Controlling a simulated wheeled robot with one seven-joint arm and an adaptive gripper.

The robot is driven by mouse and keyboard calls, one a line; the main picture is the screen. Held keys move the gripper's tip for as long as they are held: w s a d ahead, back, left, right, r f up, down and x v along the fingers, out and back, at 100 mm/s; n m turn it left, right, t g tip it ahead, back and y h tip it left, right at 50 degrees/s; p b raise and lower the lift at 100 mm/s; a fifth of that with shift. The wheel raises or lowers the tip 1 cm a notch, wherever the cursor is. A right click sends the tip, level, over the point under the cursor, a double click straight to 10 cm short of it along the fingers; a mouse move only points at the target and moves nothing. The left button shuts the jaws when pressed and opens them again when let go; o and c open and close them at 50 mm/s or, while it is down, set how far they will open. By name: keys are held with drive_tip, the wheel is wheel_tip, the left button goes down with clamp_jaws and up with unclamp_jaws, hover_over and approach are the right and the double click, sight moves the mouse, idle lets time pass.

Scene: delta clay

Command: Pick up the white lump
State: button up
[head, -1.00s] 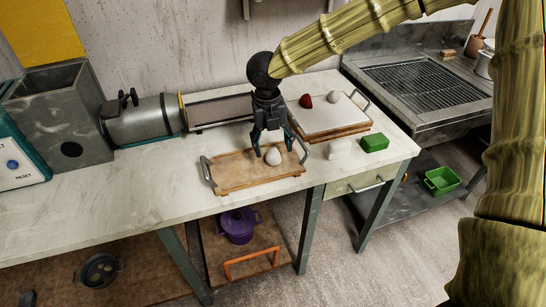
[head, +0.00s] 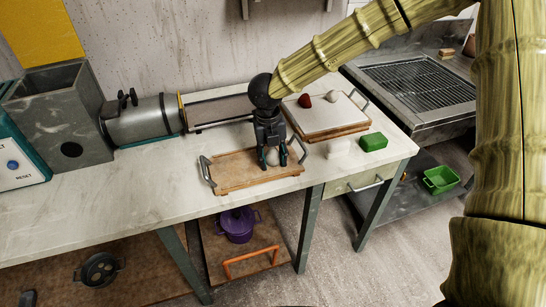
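A white lump (head: 272,153) sits at the right part of the wooden tray (head: 228,172) on the bench, partly hidden by my gripper. My gripper (head: 273,160) points down over the tray, with one finger on each side of this lump. The fingers look closed against its sides. I cannot see any gap between the lump and the tray. A second small white ball (head: 332,96) lies on the white-topped board (head: 315,118), beside a dark red lump (head: 305,100).
The tray has upright metal handles (head: 207,171) at its ends. A green block (head: 374,142) and a white block (head: 339,147) stand right of it. A grey cylinder machine (head: 145,121) is at the left. The bench front left of the tray is clear.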

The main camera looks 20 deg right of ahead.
sight(273, 160)
drive_tip(key=shift+r, duration=0.15)
drive_tip(key=shift+r, duration=0.25)
drive_tip(key=r, duration=0.2)
drive_tip(key=shift+s+a+r+b, duration=0.25)
drive_tip(key=shift+s+r+b, duration=0.05)
drive_tip(key=shift+s+r, duration=0.05)
drive_tip(key=s+a+r+b, duration=0.1)
drive_tip(key=s+a, duration=0.8)
drive_tip(key=s, duration=0.3)
drive_tip(key=shift+s+r+b, duration=0.15)
drive_tip(key=shift+r+b, duration=0.1)
drive_tip(key=shift+b, duration=0.1)
